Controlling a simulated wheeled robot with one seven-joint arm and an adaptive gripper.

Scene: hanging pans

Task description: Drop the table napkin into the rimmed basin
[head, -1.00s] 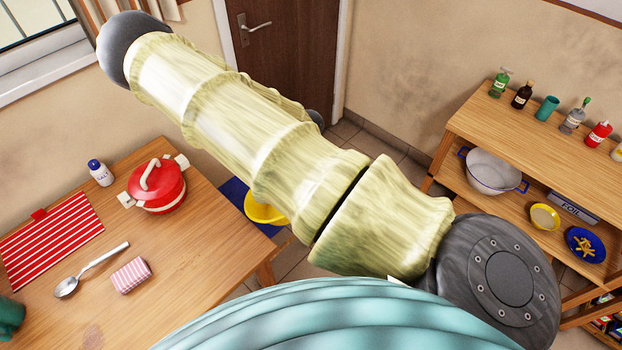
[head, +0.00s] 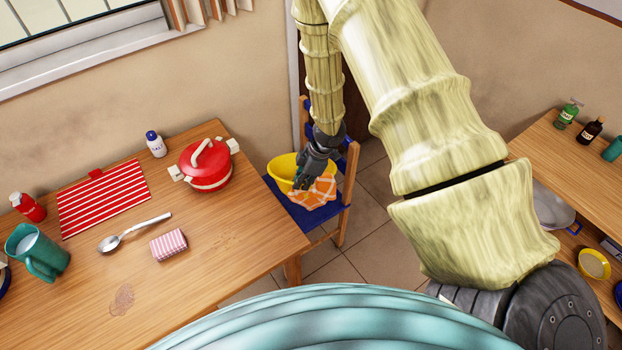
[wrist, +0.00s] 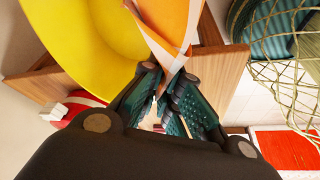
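My gripper (head: 303,182) is lowered beside the yellow rimmed basin (head: 281,170), which stands on a blue chair seat. The gripper's fingers are shut on the orange-and-white checked napkin (head: 317,194). In the head view the napkin overlaps the basin's right front side and the blue seat; I cannot tell whether any of it is inside the rim. In the wrist view the napkin (wrist: 178,25) narrows to a pinch between the dark fingertips (wrist: 165,85). The basin (wrist: 75,50) fills the upper left there, beside the cloth. The gripper hides part of the basin.
The chair's backrest (head: 350,165) rises close right of the gripper. A shelf stands at right.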

